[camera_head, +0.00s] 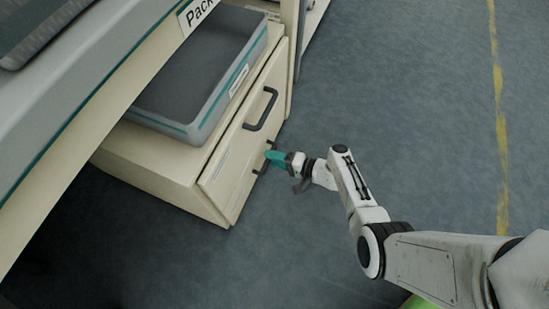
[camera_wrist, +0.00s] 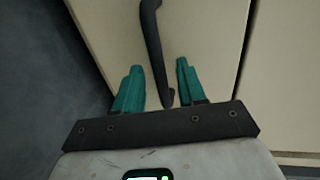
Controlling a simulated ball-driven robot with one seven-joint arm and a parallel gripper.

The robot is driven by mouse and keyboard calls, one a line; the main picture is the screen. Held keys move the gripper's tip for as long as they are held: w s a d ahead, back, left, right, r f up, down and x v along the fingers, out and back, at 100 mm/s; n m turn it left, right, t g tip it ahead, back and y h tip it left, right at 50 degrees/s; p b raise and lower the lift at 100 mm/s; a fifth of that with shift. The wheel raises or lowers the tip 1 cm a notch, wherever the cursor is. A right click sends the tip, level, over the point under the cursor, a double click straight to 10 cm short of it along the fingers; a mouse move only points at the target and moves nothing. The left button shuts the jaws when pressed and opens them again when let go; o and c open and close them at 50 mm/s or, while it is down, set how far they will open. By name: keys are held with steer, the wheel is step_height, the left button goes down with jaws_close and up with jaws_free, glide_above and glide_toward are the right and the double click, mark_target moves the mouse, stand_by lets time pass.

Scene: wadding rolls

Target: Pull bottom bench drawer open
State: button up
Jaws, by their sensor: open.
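The bench drawer unit (camera_head: 155,177) is cream and stands under the bench at left. Its lower front (camera_head: 232,194) looks shut. A dark lower handle (camera_head: 258,171) sits on that front, mostly hidden by my gripper (camera_head: 268,156). In the wrist view the dark bar handle (camera_wrist: 155,45) runs between the two teal fingers of my gripper (camera_wrist: 158,65), against the cream drawer front (camera_wrist: 210,35). The fingers are open, with gaps visible on both sides of the handle. A second dark handle (camera_head: 262,109) is higher on the unit, above my gripper.
A grey tray (camera_head: 200,75) with a teal stripe rests on the unit. The bench edge (camera_head: 95,95) overhangs at left. The blue-grey floor (camera_head: 420,110) is clear to the right, with a yellow line (camera_head: 499,120) across it.

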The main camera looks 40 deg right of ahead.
steer(key=shift+c, duration=0.2)
jaws_close()
stand_by(0.4)
